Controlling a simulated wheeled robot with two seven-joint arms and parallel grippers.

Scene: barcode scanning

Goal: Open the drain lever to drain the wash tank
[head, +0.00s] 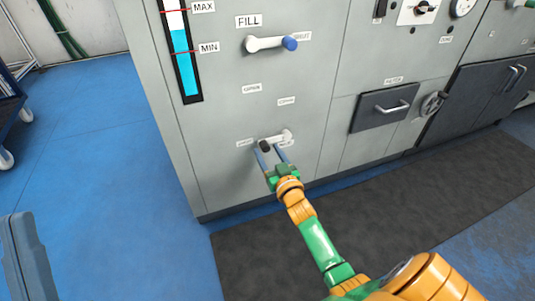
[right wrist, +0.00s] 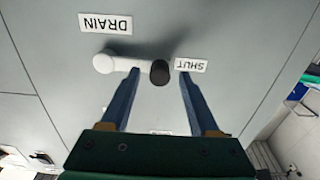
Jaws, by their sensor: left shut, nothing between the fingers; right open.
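The drain lever (head: 275,140) is a white bar with a black knob low on the grey cabinet front. It also shows in the right wrist view (right wrist: 128,64), its knob beside the SHUT label (right wrist: 190,65) and its pivot below the DRAIN label (right wrist: 105,24). My right gripper (head: 268,153) is open at the lever, with its blue fingers on either side of the black knob; I cannot tell whether they touch it.
The fill lever (head: 268,44) with a blue knob is higher up. The level gauge (head: 184,62) shows cyan between MAX and MIN. A handled drawer (head: 385,106) is to the right. A dark mat (head: 400,195) lies before the cabinet; a cart (head: 10,110) stands left.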

